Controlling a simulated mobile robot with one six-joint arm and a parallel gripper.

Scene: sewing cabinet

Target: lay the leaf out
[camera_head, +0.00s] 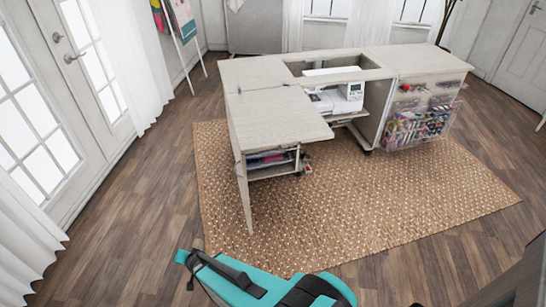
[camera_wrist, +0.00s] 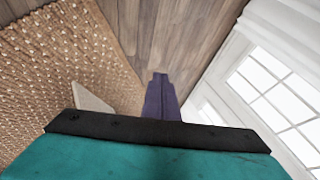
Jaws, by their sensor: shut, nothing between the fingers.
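The sewing cabinet (camera_head: 398,68) stands on a woven rug. Its pale wood leaf (camera_head: 285,117) looks flat and level with the top, reaching toward me from a hinge seam. An upright panel (camera_head: 243,190) stands below the leaf's left edge. My gripper (camera_wrist: 160,78) is shut and empty in the wrist view, pointing toward the wood floor beside the rug. My teal arm is at the bottom of the head view, apart from the cabinet. A small pale flat piece (camera_wrist: 93,104) shows at the rug's edge in the wrist view; I cannot tell which part it is.
A white sewing machine (camera_head: 338,97) sits in the cabinet opening. Clear bins of thread (camera_head: 420,122) hang on the right door. Storage shelves (camera_head: 270,160) are under the leaf. Glazed doors (camera_head: 70,60) and curtains line the left. The rug's front (camera_head: 330,235) is clear.

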